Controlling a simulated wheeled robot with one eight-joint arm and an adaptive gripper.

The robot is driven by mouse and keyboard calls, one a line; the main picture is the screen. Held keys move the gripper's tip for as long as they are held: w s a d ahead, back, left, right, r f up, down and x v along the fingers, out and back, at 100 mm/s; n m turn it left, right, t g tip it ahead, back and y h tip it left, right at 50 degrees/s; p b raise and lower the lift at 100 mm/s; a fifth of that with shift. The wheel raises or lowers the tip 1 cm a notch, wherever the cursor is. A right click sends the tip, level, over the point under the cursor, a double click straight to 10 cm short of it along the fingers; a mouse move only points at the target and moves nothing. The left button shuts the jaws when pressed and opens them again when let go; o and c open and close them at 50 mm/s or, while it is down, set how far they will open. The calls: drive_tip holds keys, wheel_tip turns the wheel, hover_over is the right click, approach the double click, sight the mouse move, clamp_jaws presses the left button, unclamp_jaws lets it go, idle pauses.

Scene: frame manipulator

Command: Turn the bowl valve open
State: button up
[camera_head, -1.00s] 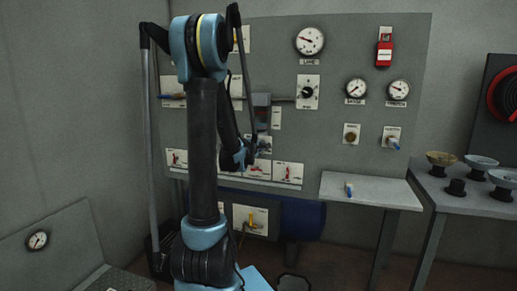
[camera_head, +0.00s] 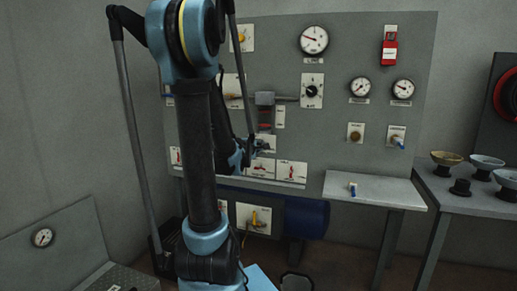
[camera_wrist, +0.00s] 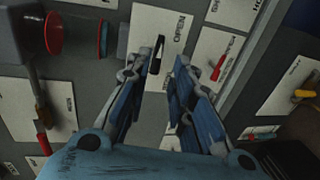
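My gripper (camera_wrist: 165,68) is open, its two blue-grey fingers apart with nothing held. In the wrist view the fingertips are in front of a white plate (camera_wrist: 189,30) marked OPEN, with a short black lever (camera_wrist: 157,54) lying between them. I cannot tell whether either finger touches the lever. In the head view my gripper (camera_head: 254,147) is close to the panel, beside a small white plate (camera_head: 267,144). The panel carries several valves. Their labels are too small or cut off in the head view to tell which one is the bowl valve.
The grey panel (camera_head: 330,150) holds gauges and a red lock (camera_head: 389,48). In the wrist view, a dark box with a red cap (camera_wrist: 53,33) is left of the fingers, and a red lever (camera_wrist: 218,68) is right. A small shelf (camera_head: 372,189) juts out below.

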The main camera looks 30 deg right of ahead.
drive_tip(key=shift+v, duration=1.75)
drive_tip(key=shift+a, duration=0.1)
drive_tip(key=s+a+f+m+g+y, duration=0.2)
drive_tip(key=s+a+f+y, duration=0.2)
drive_tip(key=s+a, duration=0.3)
drive_tip(key=s+a+f+m+g+y, duration=0.3)
drive_tip(key=s+a+f, duration=0.4)
drive_tip(key=a, duration=1)
drive_tip(key=s+a+f+m+g+y, duration=0.2)
drive_tip(key=s+a+f+y, duration=0.3)
drive_tip(key=s+a, duration=0.4)
drive_tip(key=a+g, duration=0.1)
drive_tip(key=a, duration=0.2)
drive_tip(key=shift+a+f+m, duration=0.35)
drive_tip(key=shift+m, duration=0.05)
drive_tip(key=shift+w+f, duration=0.2)
drive_tip(key=shift+w, duration=0.2)
